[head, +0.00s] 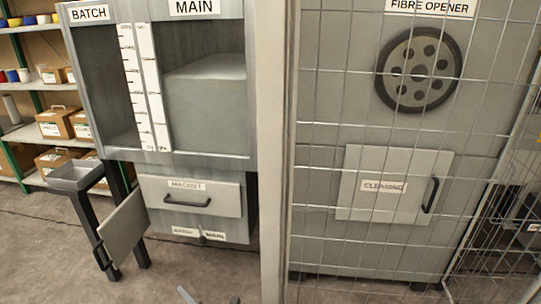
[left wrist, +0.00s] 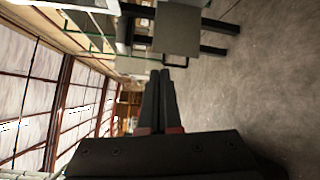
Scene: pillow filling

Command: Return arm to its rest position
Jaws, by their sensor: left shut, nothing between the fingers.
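My left gripper (left wrist: 160,73) shows in the left wrist view with its two black fingers together, shut and empty. It is out in open air above the floor, clear of the machine parts seen beyond it. In the head view only small dark tips (head: 187,295) show at the bottom edge, in front of the cabinet and apart from it. The rest of the arm is out of the head view. My right gripper is not seen in either view.
The BATCH and MAIN cabinet (head: 205,155) has a MAGNET drawer (head: 190,197) below. A grey panel (head: 122,228) sticks out at its left, near a small tray (head: 77,177) on legs. A wire fence stands before the fibre opener (head: 345,100). Shelves with boxes (head: 57,122) are at far left.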

